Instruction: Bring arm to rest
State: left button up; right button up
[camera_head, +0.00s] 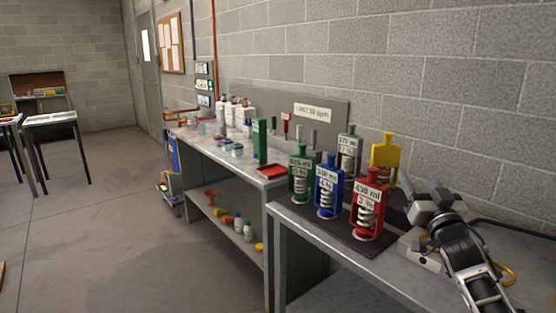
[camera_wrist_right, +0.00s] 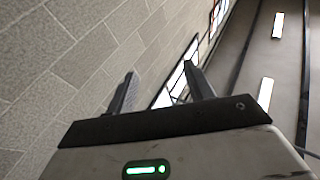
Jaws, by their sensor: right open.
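My right arm comes in at the lower right of the head view. Its gripper (camera_head: 432,200) is up over the right end of the near bench, beside the yellow unit, close to the block wall. In the right wrist view the two fingers of the right gripper (camera_wrist_right: 160,92) stand apart with nothing between them. That view looks up past the fingers at the wall, a window and ceiling lights. My left gripper is not in either view.
Red (camera_head: 369,205), blue (camera_head: 328,187), green (camera_head: 300,175), yellow (camera_head: 384,157) and grey (camera_head: 348,150) labelled units with coils stand on a dark mat (camera_head: 340,238) left of the gripper. A white box (camera_head: 420,252) lies beneath the arm. The floor (camera_head: 110,220) at left is clear.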

notch_tip(320, 180, down, 8)
jog(key=d+r+n+g+h, duration=0.1)
jog(key=d+n+g+h, duration=0.15)
jog(key=g, duration=0.25)
jog(key=s+a+f+g+y, duration=0.1)
jog(key=s+a+f, duration=0.2)
jog(key=f, duration=0.2)
jog(key=s+a+f+n+y, duration=0.1)
jog(key=s+a+f, duration=0.1)
jog(key=s+f, duration=0.3)
jog(key=s+a+f+g, duration=0.1)
jog(key=s+a+f, duration=0.15)
jog(key=f, duration=0.35)
jog(key=s+a+f+g+y, duration=0.1)
jog(key=s+a+f, duration=0.2)
jog(key=s, duration=0.6)
jog(key=s+a+f+g+y, duration=0.1)
jog(key=s+a+f, duration=0.3)
jog(key=s, duration=0.5)
jog(key=s+a+f+g+y, duration=0.1)
jog(key=s+a+f, duration=0.3)
jog(key=s, duration=0.5)
jog(key=shift+a+m+g, duration=0.35)
jog(key=shift+a+g, duration=0.3)
jog(key=shift+g, duration=0.05)
